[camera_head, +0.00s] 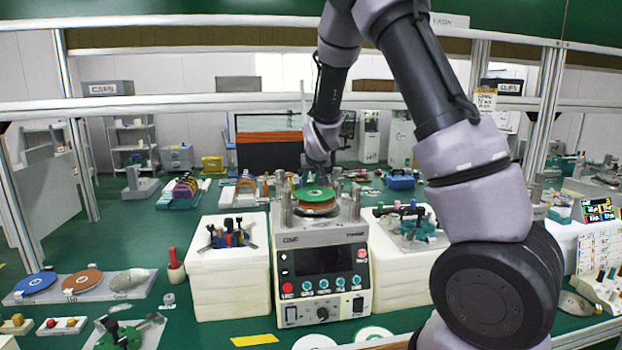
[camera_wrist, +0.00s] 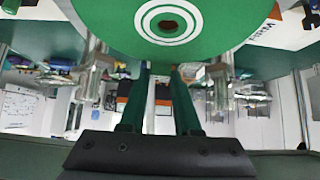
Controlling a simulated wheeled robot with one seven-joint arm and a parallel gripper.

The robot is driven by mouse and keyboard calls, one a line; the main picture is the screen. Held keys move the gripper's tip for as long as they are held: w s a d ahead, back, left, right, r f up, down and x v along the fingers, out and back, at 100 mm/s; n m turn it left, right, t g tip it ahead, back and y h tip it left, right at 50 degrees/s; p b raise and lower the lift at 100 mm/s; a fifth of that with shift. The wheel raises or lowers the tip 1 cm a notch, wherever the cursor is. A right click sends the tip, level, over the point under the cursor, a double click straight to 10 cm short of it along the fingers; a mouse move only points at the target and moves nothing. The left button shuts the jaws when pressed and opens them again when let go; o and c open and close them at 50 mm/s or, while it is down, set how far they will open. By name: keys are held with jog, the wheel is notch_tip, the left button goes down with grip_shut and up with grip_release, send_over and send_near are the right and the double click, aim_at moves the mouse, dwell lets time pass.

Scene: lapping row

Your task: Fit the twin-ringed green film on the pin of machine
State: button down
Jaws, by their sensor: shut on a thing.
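The green film (camera_head: 315,193) is a flat round disc above the top of the machine (camera_head: 322,262), between its upright posts. The wrist view shows the film's face (camera_wrist: 112,22) with two white rings around a centre hole. My gripper (camera_wrist: 160,70) is shut on the film at its near edge. In the head view my gripper (camera_head: 318,172) comes down from above and behind the machine. An orange-brown disc (camera_head: 316,209) shows just below the film on the machine. The pin is hidden, and I cannot tell whether the film touches anything.
White blocks stand on both sides of the machine, bearing a tool rack (camera_head: 231,236) and a fixture (camera_head: 408,222). A tray at the left holds a blue disc (camera_head: 36,283) and a brown disc (camera_head: 82,281). White-ringed discs (camera_head: 374,334) lie at the front. Posts flank the film closely.

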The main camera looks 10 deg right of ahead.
jog(key=shift+f, duration=0.8)
jog(key=c, duration=0.5)
grip_release()
jog(key=shift+c, duration=0.2)
jog(key=v, duration=1)
jog(key=shift+s+r, duration=0.15)
jog(key=shift+r, duration=0.05)
jog(key=shift+s, duration=0.1)
jog(key=shift+r, duration=0.1)
